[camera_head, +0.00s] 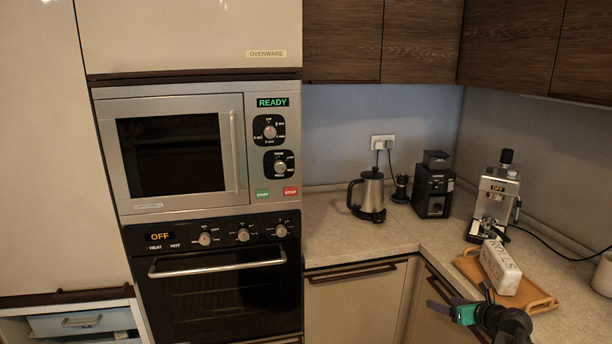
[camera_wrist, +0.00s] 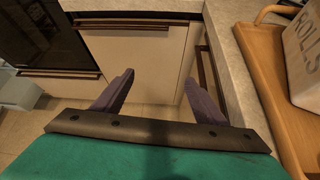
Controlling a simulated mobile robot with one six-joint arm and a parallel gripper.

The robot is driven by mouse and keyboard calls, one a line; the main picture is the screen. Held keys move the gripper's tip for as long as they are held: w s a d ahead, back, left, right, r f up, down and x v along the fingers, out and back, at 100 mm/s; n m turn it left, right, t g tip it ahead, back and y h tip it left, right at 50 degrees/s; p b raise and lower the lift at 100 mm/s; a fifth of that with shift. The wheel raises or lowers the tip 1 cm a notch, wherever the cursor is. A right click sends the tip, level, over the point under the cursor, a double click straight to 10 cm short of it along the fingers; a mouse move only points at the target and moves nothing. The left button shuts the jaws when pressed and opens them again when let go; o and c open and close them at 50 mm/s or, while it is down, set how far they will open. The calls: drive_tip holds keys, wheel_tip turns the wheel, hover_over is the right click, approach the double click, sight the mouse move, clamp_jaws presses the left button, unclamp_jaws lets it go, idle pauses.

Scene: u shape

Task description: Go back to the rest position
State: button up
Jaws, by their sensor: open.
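My gripper (camera_head: 437,296) is at the lower right of the head view, in front of the counter's inner corner and near a wooden tray. In the wrist view, its two purple fingers (camera_wrist: 159,78) are spread wide apart with nothing between them. Past the fingers are cabinet fronts and the floor. My arm reaches in from the bottom right of the head view, with the green part of the gripper beside the dark wrist.
The wooden tray (camera_head: 541,300) carries a white package (camera_head: 500,267), marked ROLLS in the wrist view (camera_wrist: 303,55). The kettle (camera_head: 371,194), grinder (camera_head: 433,186) and espresso machine (camera_head: 493,204) stand on the counter (camera_head: 330,228). The microwave (camera_head: 172,155) and oven (camera_head: 215,290) are shut.

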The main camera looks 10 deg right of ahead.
drive_tip(key=w+a+f+n+g+y, duration=0.2)
drive_tip(key=w+a+f+y, duration=0.15)
drive_tip(key=a+f, duration=0.75)
drive_tip(key=s+a+f+n+g+y, duration=0.1)
drive_tip(key=s+a+f+n+g, duration=0.15)
drive_tip(key=a+f, duration=0.55)
drive_tip(key=s+a+f+n+g, duration=0.2)
drive_tip(key=s+a+f+n, duration=0.15)
drive_tip(key=a, duration=0.75)
drive_tip(key=s+a+f+n+g+y, duration=0.1)
drive_tip(key=s+a+f+n+g, duration=0.25)
drive_tip(key=a+f, duration=0.45)
drive_tip(key=s+a+f+n+g+h, duration=0.1)
drive_tip(key=s+a+f+n+g, duration=0.1)
drive_tip(key=s+a+f+n, duration=0.4)
drive_tip(key=s+a+f+n+g+h, duration=0.1)
drive_tip(key=s+a+n+g, duration=0.15)
drive_tip(key=s+a, duration=0.35)
drive_tip(key=s+d+f+n+g+h, duration=0.1)
drive_tip(key=s+d+n+h, duration=0.1)
drive_tip(key=s+n, duration=0.5)
drive_tip(key=s+d+f+n+g+h, duration=0.2)
drive_tip(key=s+d+n, duration=0.3)
drive_tip(key=n, duration=0.5)
drive_tip(key=shift+s, duration=1)
